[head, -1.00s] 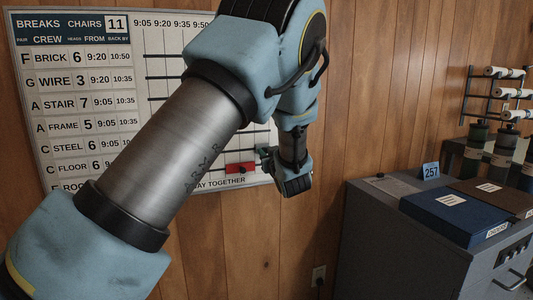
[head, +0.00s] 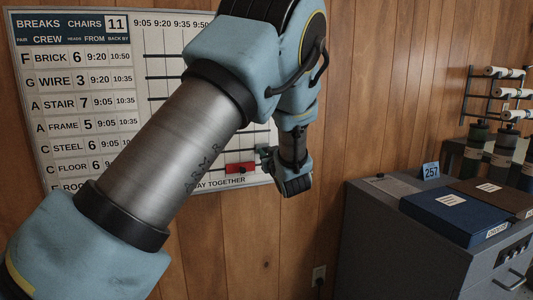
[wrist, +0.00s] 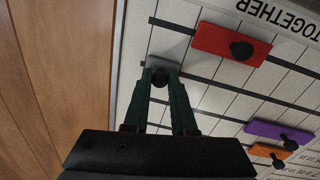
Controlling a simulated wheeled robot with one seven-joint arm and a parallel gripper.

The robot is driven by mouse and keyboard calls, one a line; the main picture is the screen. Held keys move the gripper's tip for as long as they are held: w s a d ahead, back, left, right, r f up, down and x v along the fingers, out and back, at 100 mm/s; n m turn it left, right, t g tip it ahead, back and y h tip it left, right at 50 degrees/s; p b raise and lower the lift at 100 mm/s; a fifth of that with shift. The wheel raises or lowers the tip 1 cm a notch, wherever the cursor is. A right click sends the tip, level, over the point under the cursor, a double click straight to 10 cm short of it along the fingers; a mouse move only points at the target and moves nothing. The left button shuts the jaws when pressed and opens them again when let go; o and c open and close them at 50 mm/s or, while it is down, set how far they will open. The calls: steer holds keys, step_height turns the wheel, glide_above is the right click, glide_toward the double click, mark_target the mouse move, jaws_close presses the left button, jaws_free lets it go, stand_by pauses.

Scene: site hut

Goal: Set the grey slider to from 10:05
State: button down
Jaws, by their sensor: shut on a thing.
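My gripper (wrist: 160,82) is closed on a dark round knob between its two green fingertips in the wrist view. A small grey patch (wrist: 164,64) shows just behind the tips and looks like the grey slider; most of it is hidden by the fingers. In the head view my gripper (head: 263,154) is at the lower right of the white break board (head: 88,178), just right of the red slider (head: 240,168). My arm covers most of the board's grid and its time headings past 9:50, so the 10:05 column is hidden there.
The wrist view shows the red slider (wrist: 232,44) nearby, with a purple slider (wrist: 278,134) and an orange slider (wrist: 268,152) on other rows. The board's edge and wood wall (wrist: 60,60) lie to the left. A grey cabinet (head: 400,240) stands right of the board.

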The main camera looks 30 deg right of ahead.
stand_by(0.3)
steer(key=w+a+b, duration=0.1)
steer(key=a+b, duration=0.2)
steer(key=a, duration=0.7)
steer(key=shift+w, duration=0.1)
steer(key=c, duration=0.8)
jaws_free()
steer(key=shift+o, duration=0.2)
steer(key=b+v, duration=0.1)
steer(key=v, duration=0.9)
steer(key=shift+s, duration=0.4)
